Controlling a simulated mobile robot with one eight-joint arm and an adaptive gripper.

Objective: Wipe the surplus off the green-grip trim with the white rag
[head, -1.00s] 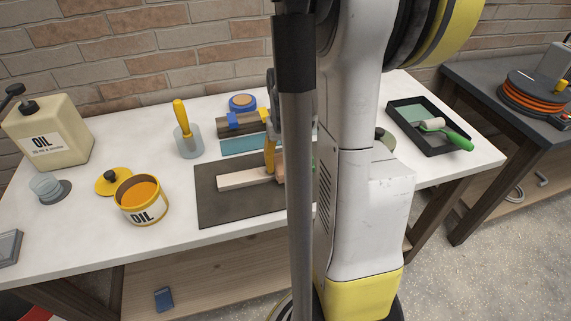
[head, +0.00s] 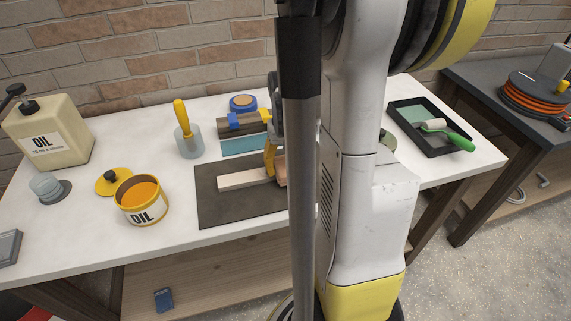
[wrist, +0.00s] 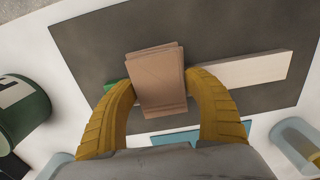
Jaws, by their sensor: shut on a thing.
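The trim, a pale wooden strip (head: 243,179) with a green end, lies on a dark mat (head: 215,209). In the wrist view, the pale strip (wrist: 245,70) runs right and the green grip (wrist: 111,87) shows by the left finger. My gripper (wrist: 160,100) is shut on a tan, folded-looking pad (wrist: 158,75), which lies across the trim and hides its middle. I cannot tell whether they touch. I see no plainly white rag. In the head view my gripper (head: 271,165) is partly hidden by my arm, as is the pad.
An open oil can (head: 141,204) and its lid stand left of the mat. A yellow-handled tool in a jar (head: 188,140), a teal strip (head: 243,145) and a clamped dark block (head: 240,124) are behind.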

